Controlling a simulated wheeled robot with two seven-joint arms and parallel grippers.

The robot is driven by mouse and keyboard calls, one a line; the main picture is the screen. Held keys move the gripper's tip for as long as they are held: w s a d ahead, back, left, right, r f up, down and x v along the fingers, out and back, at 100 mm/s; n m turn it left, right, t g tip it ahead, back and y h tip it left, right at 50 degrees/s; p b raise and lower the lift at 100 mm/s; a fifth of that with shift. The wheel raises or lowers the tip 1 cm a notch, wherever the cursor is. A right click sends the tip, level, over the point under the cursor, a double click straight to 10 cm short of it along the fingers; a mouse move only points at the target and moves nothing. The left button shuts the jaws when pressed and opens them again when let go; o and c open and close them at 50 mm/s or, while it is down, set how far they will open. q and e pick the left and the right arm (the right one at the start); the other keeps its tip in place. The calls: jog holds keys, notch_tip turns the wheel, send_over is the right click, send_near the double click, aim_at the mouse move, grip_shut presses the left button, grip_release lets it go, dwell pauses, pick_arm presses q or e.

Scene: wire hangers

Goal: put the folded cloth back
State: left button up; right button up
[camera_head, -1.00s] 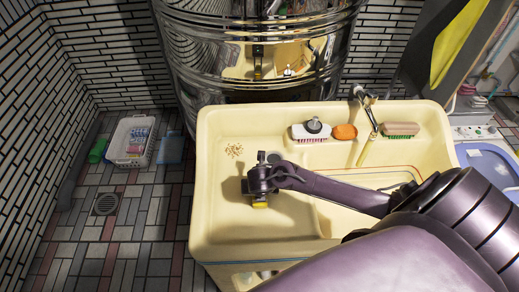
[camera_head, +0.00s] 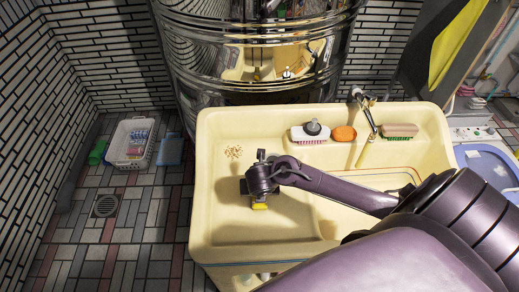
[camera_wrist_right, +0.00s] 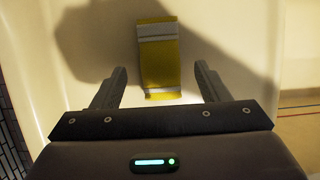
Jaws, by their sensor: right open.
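The folded cloth is yellow with grey bands; in the head view only its yellow end (camera_head: 259,206) shows below my right gripper (camera_head: 261,180), which covers the remainder. In the right wrist view the whole cloth (camera_wrist_right: 160,60) lies on the cream basin floor, lengthwise, with its near end between the two fingers in the picture. The fingers of my right gripper (camera_wrist_right: 160,72) are spread wide, with a gap on each side of the cloth. They do not grip it. My left gripper is not in view.
The cream sink (camera_head: 215,215) surrounds the gripper. Its back ledge holds a brush (camera_head: 312,131), an orange sponge (camera_head: 344,133) and another brush (camera_head: 399,131), near the tap (camera_head: 369,115). Brown specks (camera_head: 234,151) mark the basin. A white basket (camera_head: 133,143) stands on the floor at left.

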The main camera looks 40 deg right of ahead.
jog(key=p+v, duration=0.2)
jog(key=v, duration=0.5)
jog(key=shift+r, duration=0.25)
